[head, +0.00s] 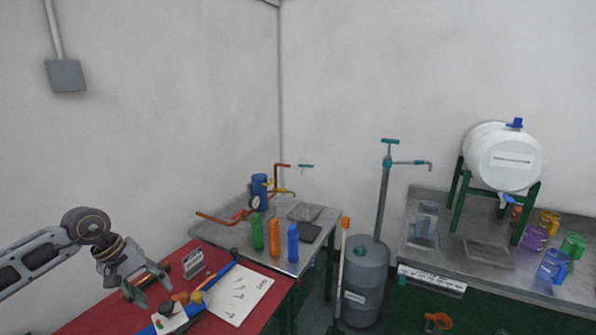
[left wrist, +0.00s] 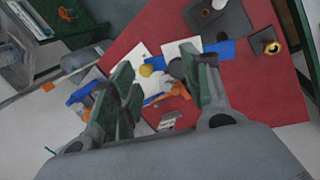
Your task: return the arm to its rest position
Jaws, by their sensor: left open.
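My left gripper (head: 148,287) is at the lower left of the head view, above the red table top (head: 95,318). Its fingers are spread apart with nothing between them. In the left wrist view the two green-padded fingers of the left gripper (left wrist: 165,85) frame the red table top (left wrist: 262,95) below, with a gap between them. My right gripper is in neither view.
On the red table lie a white board (head: 240,294), a blue tool (head: 218,276) and small orange and yellow parts. A grey table behind holds green (head: 257,232), orange (head: 274,238) and blue (head: 293,243) cylinders. A grey drum (head: 365,282) stands right of it.

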